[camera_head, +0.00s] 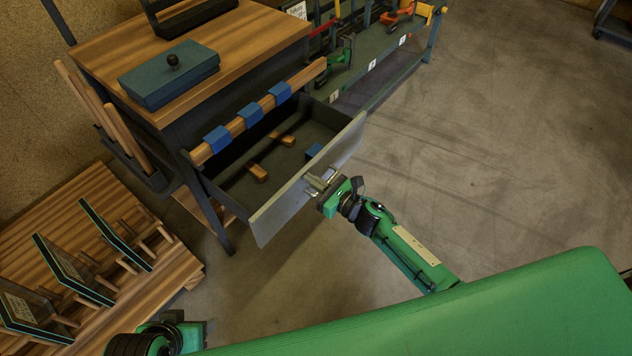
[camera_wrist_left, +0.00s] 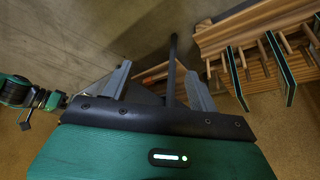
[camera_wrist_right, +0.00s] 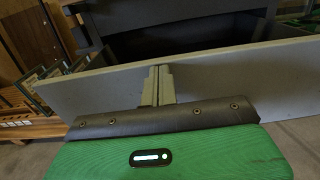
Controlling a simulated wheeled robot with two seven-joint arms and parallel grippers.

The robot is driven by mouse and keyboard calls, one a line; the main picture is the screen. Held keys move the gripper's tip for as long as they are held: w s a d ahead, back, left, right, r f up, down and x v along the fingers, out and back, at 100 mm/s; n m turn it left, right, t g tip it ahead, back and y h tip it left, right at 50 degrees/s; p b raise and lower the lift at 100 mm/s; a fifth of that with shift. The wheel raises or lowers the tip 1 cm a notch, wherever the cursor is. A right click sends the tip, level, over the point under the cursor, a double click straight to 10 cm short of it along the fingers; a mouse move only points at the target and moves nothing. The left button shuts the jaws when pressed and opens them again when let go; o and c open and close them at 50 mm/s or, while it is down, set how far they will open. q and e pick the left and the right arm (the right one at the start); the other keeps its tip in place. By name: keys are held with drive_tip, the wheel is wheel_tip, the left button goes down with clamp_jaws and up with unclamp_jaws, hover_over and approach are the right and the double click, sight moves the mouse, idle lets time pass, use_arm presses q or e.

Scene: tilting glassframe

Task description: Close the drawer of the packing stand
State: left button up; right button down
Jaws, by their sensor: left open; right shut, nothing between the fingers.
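The packing stand (camera_head: 250,38) has a wooden top on dark legs. Its drawer (camera_head: 222,184) is open, pulled out toward the lower right, with small wooden blocks and a blue item inside. The grey front panel (camera_head: 275,212) is the drawer's outer face; it also spans the right wrist view (camera_wrist_right: 225,78). My right gripper (camera_head: 318,182) is shut and empty, its fingertips at the outer side of the panel near its middle. I cannot tell whether they touch it. My left gripper (camera_wrist_left: 160,82) is open and empty, away from the drawer, above the floor.
A blue box (camera_head: 168,76) with a black knob sits on the stand. A wooden rail (camera_head: 262,108) with blue pads crosses above the drawer. A wooden rack (camera_head: 100,245) with upright frames stands at lower left. Tool shelving is behind. The floor (camera_head: 500,150) at right is clear.

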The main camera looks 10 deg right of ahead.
drive_tip(key=shift+w, duration=0.1)
use_arm(q)
drive_tip(key=w+d+f+t+h+b, duration=0.1)
drive_tip(key=w+d+t+h+b, duration=0.4)
drive_tip(key=d+t+b, duration=0.5)
drive_tip(key=w+a+r+t, duration=0.1)
drive_tip(key=a+r+t, duration=0.1)
drive_tip(key=r+t, duration=0.4)
drive_tip(key=w+a+r+t+h+b, duration=0.1)
drive_tip(key=r+t, duration=0.5)
drive_tip(key=r, duration=0.8)
drive_tip(key=shift+w+a+r+h, duration=0.3)
drive_tip(key=shift+a+r, duration=0.05)
drive_tip(key=shift+a, duration=0.2)
use_arm(e)
drive_tip(key=x, duration=2.1)
drive_tip(key=shift+w+a+r, duration=0.1)
